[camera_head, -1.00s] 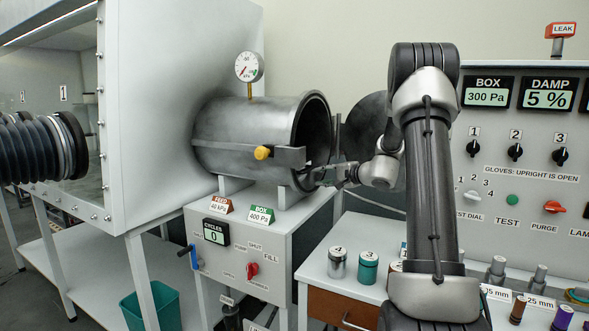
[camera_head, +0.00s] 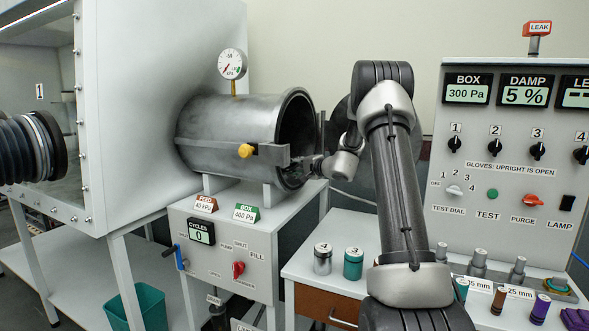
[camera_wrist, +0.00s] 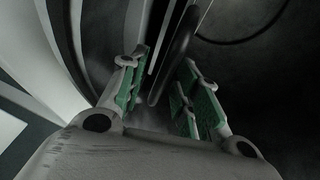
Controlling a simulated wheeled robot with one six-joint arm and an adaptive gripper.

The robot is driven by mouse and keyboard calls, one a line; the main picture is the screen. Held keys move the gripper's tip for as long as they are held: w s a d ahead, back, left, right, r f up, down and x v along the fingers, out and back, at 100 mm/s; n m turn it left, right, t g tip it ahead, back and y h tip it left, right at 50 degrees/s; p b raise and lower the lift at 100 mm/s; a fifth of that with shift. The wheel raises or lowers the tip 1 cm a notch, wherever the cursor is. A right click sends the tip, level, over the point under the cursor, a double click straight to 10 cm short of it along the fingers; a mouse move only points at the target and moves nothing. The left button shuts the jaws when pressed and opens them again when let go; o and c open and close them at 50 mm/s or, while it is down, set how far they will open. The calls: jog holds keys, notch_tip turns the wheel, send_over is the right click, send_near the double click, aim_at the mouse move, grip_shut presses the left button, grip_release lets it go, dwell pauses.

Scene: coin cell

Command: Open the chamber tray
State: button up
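The steel cylindrical chamber (camera_head: 225,125) lies on its side on a white cabinet, its round mouth open to the right. A latch bar with a yellow knob (camera_head: 246,151) crosses its front. My gripper (camera_head: 312,166) is at the lower right of the mouth. In the wrist view my gripper (camera_wrist: 163,92) is open, its green-padded fingers apart. A dark bar with a rounded end (camera_wrist: 176,55) shows between and beyond the fingers; I cannot tell whether they touch it. The chamber tray cannot be made out clearly, and the inside of the chamber is dark.
The dark round door (camera_head: 338,125) stands swung open behind my arm. A pressure gauge (camera_head: 232,64) rises from the chamber. At the right are a bench with canisters (camera_head: 353,263) and a control panel (camera_head: 500,150). A glove box (camera_head: 140,110) is at the left.

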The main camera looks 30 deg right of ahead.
jog(key=shift+c, duration=0.2)
grip_shut()
jog(key=shift+s+d, duration=0.1)
jog(key=s+d, duration=0.9)
jog(key=s, duration=0.3)
jog(key=s+d, duration=1)
jog(key=s, duration=0.2)
jog(key=shift+s, duration=0.35)
jog(key=shift+d, duration=0.1)
jog(key=shift+o, duration=0.2)
grip_release()
jog(key=shift+s, duration=0.1)
